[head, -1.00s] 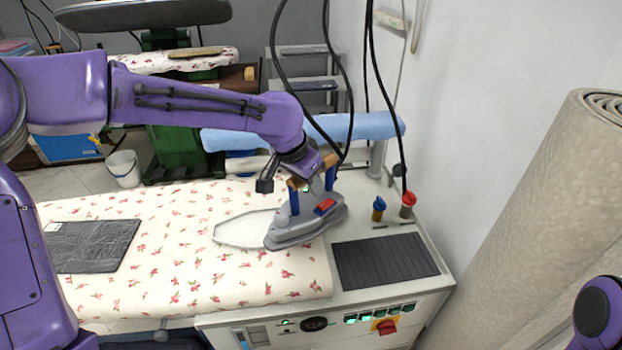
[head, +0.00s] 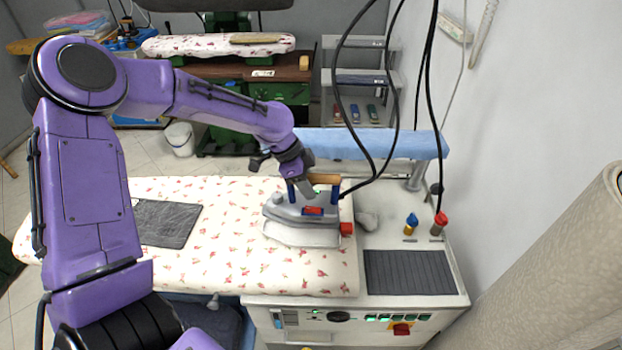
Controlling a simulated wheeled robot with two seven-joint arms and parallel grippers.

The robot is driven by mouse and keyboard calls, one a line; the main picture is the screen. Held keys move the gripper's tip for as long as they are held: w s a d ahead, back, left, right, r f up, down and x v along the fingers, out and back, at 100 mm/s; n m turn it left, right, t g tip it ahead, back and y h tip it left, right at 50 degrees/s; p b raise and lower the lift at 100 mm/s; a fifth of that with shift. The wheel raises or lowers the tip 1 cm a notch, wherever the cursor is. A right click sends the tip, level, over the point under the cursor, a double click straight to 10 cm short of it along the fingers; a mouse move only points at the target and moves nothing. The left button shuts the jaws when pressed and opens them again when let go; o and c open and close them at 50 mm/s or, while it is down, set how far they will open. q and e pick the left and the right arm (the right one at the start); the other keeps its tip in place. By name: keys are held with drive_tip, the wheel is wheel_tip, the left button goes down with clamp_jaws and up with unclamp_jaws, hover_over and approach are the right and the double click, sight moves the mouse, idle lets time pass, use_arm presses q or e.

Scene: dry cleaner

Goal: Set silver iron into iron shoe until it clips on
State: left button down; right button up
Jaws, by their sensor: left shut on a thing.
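The silver iron (head: 290,210) is upright over the near right part of the flowered board, with its nose to the left. It has a wooden handle (head: 325,179) on blue posts and a red part on its body. My left gripper (head: 308,188) is shut on the handle from above. The pale iron shoe (head: 300,238) lies under the iron, its near edge showing along the iron's side. A red piece (head: 346,229) shows at the heel end. I cannot tell whether the iron is seated or clipped in the shoe. My right gripper is not in view.
The flowered board (head: 240,265) carries a dark grey cloth (head: 168,222). Black cables hang behind the iron. A blue padded arm (head: 370,145) lies beyond. A wall closes the right side.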

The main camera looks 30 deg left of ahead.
sight(307, 203)
use_arm(q)
drive_tip(key=shift+w+f+b, duration=0.2)
drive_tip(key=shift+f+b, duration=0.3)
drive_tip(key=shift+f, duration=2.2)
drive_tip(key=shift+s+d+r+p, duration=0.1)
drive_tip(key=shift+s+r+p, duration=0.1)
drive_tip(key=shift+p, duration=0.2)
drive_tip(key=shift+f+b, duration=0.35)
drive_tip(key=shift+f, duration=0.7)
idle(0.8)
drive_tip(key=shift+s+f, duration=0.15)
idle(0.6)
drive_tip(key=shift+w+r+p, duration=0.2)
drive_tip(key=shift+r+p, duration=0.15)
drive_tip(key=shift+r, duration=3.25)
